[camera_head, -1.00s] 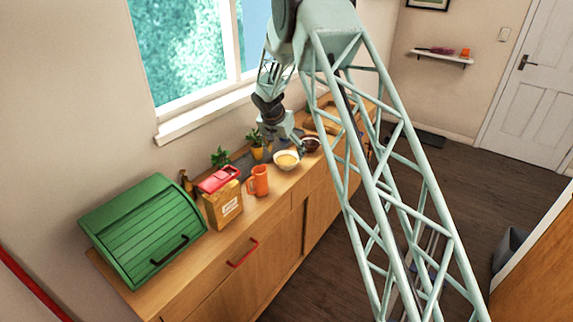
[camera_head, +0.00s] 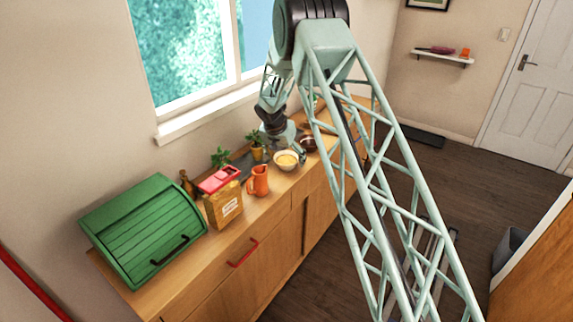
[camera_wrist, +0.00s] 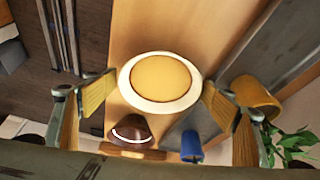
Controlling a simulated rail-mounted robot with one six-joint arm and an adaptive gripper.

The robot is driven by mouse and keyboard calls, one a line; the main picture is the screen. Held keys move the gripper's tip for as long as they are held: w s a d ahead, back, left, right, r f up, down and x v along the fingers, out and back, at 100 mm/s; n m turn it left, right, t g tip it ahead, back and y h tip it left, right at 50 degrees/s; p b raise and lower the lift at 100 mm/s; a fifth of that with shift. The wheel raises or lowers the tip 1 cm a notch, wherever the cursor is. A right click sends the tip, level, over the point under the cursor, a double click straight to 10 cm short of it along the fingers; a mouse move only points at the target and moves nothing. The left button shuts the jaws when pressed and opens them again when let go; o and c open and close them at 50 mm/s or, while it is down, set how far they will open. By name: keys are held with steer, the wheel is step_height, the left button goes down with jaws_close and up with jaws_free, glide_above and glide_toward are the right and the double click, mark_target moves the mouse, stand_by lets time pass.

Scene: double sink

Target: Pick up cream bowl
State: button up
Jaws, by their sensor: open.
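The cream bowl (camera_head: 286,161) stands upright on the wooden counter, with something yellow inside it. In the wrist view the cream bowl (camera_wrist: 160,80) lies between and just beyond my gripper's spread fingers (camera_wrist: 155,100). My gripper (camera_head: 296,151) is open and close to the bowl's far side in the head view. The fingers' exact contact with the bowl cannot be told.
A brown bowl (camera_head: 308,144) stands behind the cream bowl; it shows in the wrist view (camera_wrist: 133,129) near a blue cup (camera_wrist: 191,147). A yellow plant pot (camera_wrist: 255,97) is close to one finger. An orange mug (camera_head: 259,181), a box (camera_head: 223,204) and a green bread bin (camera_head: 145,230) stand nearer.

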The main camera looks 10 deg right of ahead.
steer(key=shift+c, duration=0.2)
stand_by(0.4)
steer(key=c, duration=0.8)
steer(key=shift+r, duration=5)
